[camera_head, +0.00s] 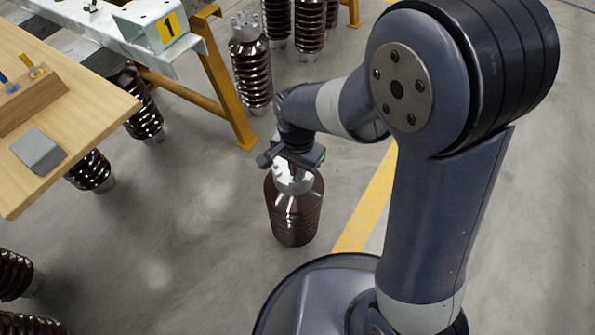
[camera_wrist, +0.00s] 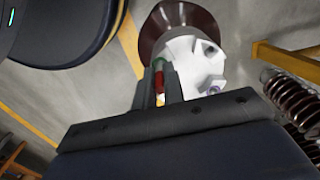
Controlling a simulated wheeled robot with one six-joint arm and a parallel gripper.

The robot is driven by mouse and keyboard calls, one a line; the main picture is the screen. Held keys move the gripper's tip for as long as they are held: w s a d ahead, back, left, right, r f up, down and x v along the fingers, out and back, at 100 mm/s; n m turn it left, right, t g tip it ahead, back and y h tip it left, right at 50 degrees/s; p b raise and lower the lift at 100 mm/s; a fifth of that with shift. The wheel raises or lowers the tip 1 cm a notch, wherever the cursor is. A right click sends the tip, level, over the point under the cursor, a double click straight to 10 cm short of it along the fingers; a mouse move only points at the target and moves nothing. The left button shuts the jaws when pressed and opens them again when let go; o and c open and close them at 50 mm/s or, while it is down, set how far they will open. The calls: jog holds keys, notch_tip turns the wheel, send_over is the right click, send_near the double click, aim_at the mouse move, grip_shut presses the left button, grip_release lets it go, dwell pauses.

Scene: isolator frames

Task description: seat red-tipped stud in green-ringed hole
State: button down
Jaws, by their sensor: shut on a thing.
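My gripper (camera_wrist: 160,78) is shut on the red-tipped stud (camera_wrist: 159,83), whose red part shows between the two fingers in the wrist view. In the head view my gripper (camera_head: 291,158) is just over the pale metal cap (camera_head: 293,182) of a brown ribbed insulator (camera_head: 293,222) standing upright on the floor. The cap also shows in the wrist view (camera_wrist: 195,60), right beside and beyond the fingers. A small green patch (camera_wrist: 158,64) shows at the fingertips; I cannot tell whether it is the green ring. A bluish-ringed hole (camera_wrist: 212,90) shows on the cap. Whether the stud touches the cap is unclear.
A wooden table (camera_head: 88,90) at left holds a wooden block (camera_head: 35,100) with a blue and a yellow stud, and a grey box (camera_head: 38,151). A steel frame marked 1 (camera_head: 168,28) stands on yellow legs. More insulators (camera_head: 252,75) stand behind. Floor around the capped insulator is clear.

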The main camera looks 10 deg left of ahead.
jog(key=shift+f, duration=0.1)
jog(key=c, duration=1.5)
grip_release()
jog(key=shift+f, duration=0.1)
notch_tip(320, 180, up, 12)
jog(key=p, duration=0.5)
jog(key=shift+r, duration=0.2)
jog(key=shift+f, duration=0.1)
